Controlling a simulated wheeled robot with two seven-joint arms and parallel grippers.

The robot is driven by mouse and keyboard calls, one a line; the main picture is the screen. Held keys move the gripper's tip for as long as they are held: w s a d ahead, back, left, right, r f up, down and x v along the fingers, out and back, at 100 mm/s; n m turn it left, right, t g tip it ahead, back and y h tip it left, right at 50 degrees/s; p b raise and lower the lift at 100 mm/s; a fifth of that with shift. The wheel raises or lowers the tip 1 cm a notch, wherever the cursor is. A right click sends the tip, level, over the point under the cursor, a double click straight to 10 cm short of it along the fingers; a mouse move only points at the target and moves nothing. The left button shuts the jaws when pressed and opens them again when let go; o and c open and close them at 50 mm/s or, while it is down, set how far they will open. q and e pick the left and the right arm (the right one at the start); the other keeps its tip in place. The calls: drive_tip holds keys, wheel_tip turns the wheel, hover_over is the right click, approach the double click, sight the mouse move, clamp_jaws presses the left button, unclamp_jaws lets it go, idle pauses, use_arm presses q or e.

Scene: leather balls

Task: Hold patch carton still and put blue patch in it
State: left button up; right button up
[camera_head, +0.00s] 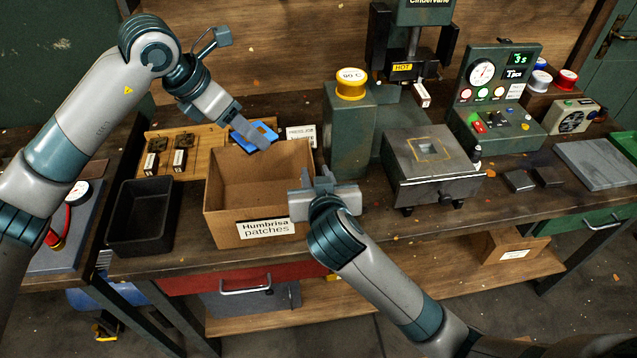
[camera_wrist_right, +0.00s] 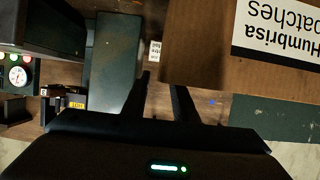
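The open brown carton (camera_head: 225,222), labelled "Humbrisa patches", stands upright on the bench; its label side also shows upside down in the right wrist view (camera_wrist_right: 205,45). The blue patch (camera_head: 242,137) appears at the carton's back rim. My left gripper (camera_head: 260,141) overlaps the patch; whether it grips it is unclear. My right gripper (camera_head: 322,184) is at the carton's right front corner. In the right wrist view its fingers (camera_wrist_right: 163,88) are apart, one on either side of the right wall's edge. One fingertip is hidden behind the front wall.
A black bin (camera_head: 143,222) stands left of the carton. A wooden board (camera_head: 192,160) with small parts lies behind the bin.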

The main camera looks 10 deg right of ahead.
sight(314, 169)
drive_tip(key=shift+x, duration=2.05)
clamp_jaws()
